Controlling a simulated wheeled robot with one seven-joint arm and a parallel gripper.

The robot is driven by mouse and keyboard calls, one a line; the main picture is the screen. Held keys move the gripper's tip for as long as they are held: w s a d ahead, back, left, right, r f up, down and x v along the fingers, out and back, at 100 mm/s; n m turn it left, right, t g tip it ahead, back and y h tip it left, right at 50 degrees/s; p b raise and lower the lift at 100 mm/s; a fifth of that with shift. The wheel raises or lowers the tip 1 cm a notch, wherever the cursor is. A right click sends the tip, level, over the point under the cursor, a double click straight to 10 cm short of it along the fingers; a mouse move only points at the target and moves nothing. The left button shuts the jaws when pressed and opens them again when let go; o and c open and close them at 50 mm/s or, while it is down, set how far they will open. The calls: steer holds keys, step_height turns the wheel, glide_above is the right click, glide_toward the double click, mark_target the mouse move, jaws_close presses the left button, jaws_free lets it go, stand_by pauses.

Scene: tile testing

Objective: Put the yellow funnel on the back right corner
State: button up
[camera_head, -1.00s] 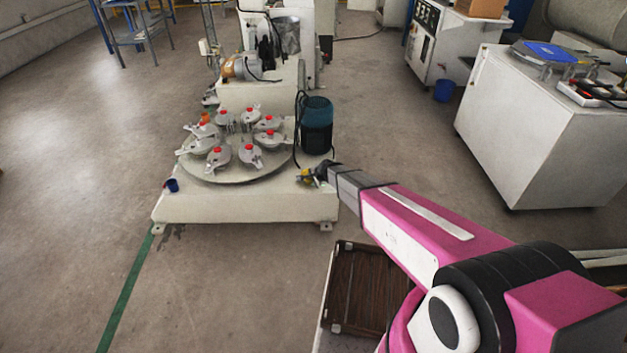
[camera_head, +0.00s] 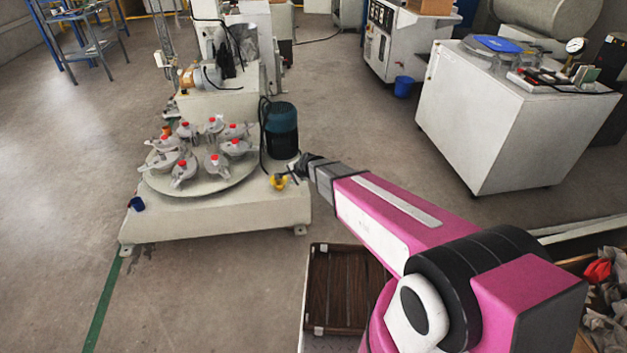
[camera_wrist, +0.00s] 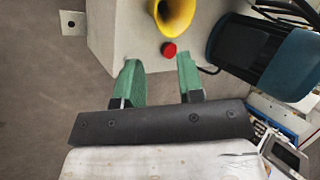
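The yellow funnel (camera_head: 278,181) sits on the right part of the pale machine base (camera_head: 215,222), beside the round table with grey fixtures. In the wrist view the funnel (camera_wrist: 175,14) is cut off by the top edge, and its dark opening shows. My gripper (camera_head: 297,170) is just right of the funnel in the head view, its fingers small and dark there. In the wrist view my gripper (camera_wrist: 158,60) has its two green fingers apart, with nothing between them. The funnel lies beyond the fingertips, apart from them.
A red button-like piece (camera_wrist: 168,49) is close to the fingertips. A blue-black motor (camera_head: 281,130) stands on the base behind the funnel. Several red-topped fixtures (camera_head: 183,170) ring the turntable. A brown slatted crate (camera_head: 338,292) is under my arm.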

steer(key=s+d+r+n+g+h, duration=0.1)
steer(key=s+d+r+n+h, duration=0.1)
steer(key=s+d, duration=0.4)
steer(key=s+d+r+n+g+h, duration=0.2)
steer(key=s+d+r+n, duration=0.2)
steer(key=d, duration=1.3)
steer(key=s+d+r+n+g+h, duration=0.1)
steer(key=s+d+r, duration=0.5)
steer(key=d, duration=0.6)
steer(key=shift+s+d+r+n+g+h, duration=0.25)
steer(key=shift+s+r+n+g+h, duration=0.25)
steer(key=shift+s+n, duration=0.6)
steer(key=shift+a+f, duration=0.1)
steer(key=shift+f, duration=0.05)
